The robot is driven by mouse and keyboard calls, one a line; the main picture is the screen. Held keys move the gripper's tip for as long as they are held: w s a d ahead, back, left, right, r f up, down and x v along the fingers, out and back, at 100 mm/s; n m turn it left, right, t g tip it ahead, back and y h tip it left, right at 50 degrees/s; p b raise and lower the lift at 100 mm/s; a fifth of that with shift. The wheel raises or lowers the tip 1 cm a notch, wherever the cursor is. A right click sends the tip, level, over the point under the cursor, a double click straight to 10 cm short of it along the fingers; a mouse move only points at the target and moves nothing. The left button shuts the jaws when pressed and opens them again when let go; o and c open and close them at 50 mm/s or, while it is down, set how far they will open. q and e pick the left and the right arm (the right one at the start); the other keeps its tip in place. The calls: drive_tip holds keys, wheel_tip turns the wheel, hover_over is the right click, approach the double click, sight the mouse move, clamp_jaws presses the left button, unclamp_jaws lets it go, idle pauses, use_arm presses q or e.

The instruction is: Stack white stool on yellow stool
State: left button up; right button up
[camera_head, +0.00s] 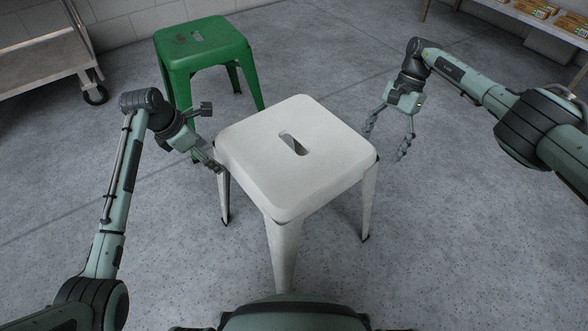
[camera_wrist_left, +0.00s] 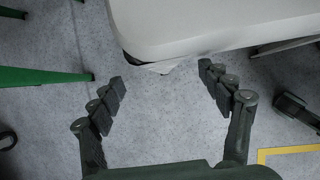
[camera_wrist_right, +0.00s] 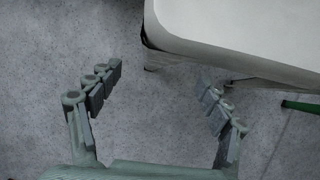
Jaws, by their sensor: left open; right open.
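The white stool (camera_head: 315,160) stands upright on the floor in the middle of the head view, with a slot in its seat. My left gripper (camera_head: 211,140) is open and empty at the seat's left edge. My right gripper (camera_head: 385,143) is open and empty, just off the seat's right corner. A seat corner shows ahead of the open fingers in the left wrist view (camera_wrist_left: 210,22) and in the right wrist view (camera_wrist_right: 235,30). Neither gripper holds the stool; whether the left fingers touch it I cannot tell. No yellow stool is visible.
A green stool (camera_head: 203,43) stands behind the white stool, to the left. A wheeled metal cart (camera_head: 45,60) is at the far left. A shelf with goods (camera_head: 530,18) is at the far right. A yellow floor line (camera_wrist_left: 288,151) shows in the left wrist view. Floor at right is clear.

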sight(217, 158)
use_arm(q)
drive_tip(key=shift+x, duration=2.8)
use_arm(e)
drive_tip(key=shift+x, duration=2.7)
use_arm(q)
drive_tip(key=shift+c, duration=0.2)
clamp_jaws()
use_arm(e)
clamp_jaws()
use_arm(q)
drive_tip(key=shift+w+r+p, duration=0.1)
drive_tip(key=shift+r+p, duration=0.2)
drive_tip(key=shift+r, duration=0.1)
use_arm(e)
drive_tip(key=shift+w+r, duration=0.15)
drive_tip(key=shift+r, duration=0.15)
